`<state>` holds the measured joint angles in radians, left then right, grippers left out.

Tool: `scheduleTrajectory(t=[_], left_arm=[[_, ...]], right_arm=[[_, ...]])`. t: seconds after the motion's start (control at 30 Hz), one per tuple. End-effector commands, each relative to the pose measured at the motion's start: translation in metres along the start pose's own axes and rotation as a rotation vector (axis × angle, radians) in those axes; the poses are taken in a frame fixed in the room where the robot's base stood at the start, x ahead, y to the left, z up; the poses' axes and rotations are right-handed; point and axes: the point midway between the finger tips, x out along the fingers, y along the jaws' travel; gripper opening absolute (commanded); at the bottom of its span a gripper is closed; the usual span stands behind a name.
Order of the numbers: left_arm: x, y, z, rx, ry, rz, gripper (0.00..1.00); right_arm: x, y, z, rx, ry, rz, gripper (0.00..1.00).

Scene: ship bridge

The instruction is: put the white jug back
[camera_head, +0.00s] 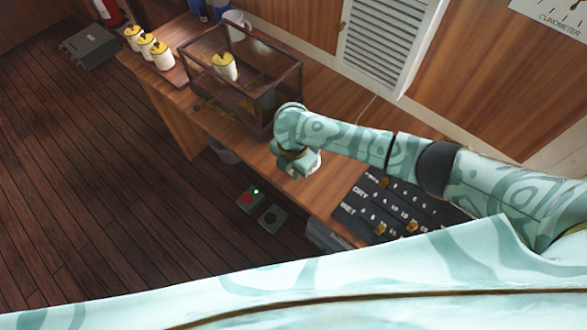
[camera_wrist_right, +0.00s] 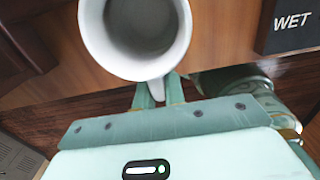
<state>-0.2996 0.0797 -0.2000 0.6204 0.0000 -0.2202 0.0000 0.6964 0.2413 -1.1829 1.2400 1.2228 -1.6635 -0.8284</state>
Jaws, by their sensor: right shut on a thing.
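The white jug (camera_wrist_right: 160,66) fills the top of the right wrist view, its round mouth open toward the camera and its inside looking empty. My right gripper (camera_wrist_right: 160,92) is shut on the jug's handle, with a finger on each side of it. In the head view my right gripper (camera_head: 298,163) is over the front part of the wooden counter (camera_head: 325,192), between the framed case and the black board. My left gripper is not in view.
A dark-framed glass case (camera_head: 222,97) stands just left of my gripper. Several white jars with yellow lids (camera_head: 162,56) stand beyond it. A black board marked DRY and WET (camera_head: 375,205) lies to the right. Small switch boxes (camera_head: 249,199) sit below the counter's front edge.

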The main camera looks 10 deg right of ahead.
Motion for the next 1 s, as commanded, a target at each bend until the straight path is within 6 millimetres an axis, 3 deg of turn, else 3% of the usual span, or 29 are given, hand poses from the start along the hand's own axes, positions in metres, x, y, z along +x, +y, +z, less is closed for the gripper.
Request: scheduleTrajectory(t=[0.17,0.2,0.27,0.3,0.6,0.77,1.0], left_arm=[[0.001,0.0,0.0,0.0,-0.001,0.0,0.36],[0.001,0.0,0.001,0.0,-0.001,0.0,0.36],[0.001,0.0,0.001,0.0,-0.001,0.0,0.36],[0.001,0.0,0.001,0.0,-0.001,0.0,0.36],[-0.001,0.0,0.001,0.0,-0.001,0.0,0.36],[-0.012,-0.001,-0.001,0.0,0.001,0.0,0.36],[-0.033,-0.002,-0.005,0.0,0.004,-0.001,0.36]], right_arm=[[0.002,0.0,0.0,0.001,0.0,0.0,0.0],[0.003,0.0,0.0,0.002,0.001,-0.001,0.14],[0.002,0.0,0.0,0.001,0.001,0.0,0.31],[0.002,0.0,0.0,0.001,0.001,0.0,0.33],[-0.001,0.0,0.0,0.0,0.0,0.0,0.33],[-0.027,0.0,0.001,0.0,0.0,0.002,0.33],[-0.086,0.001,0.0,0.0,0.0,0.002,0.33]])
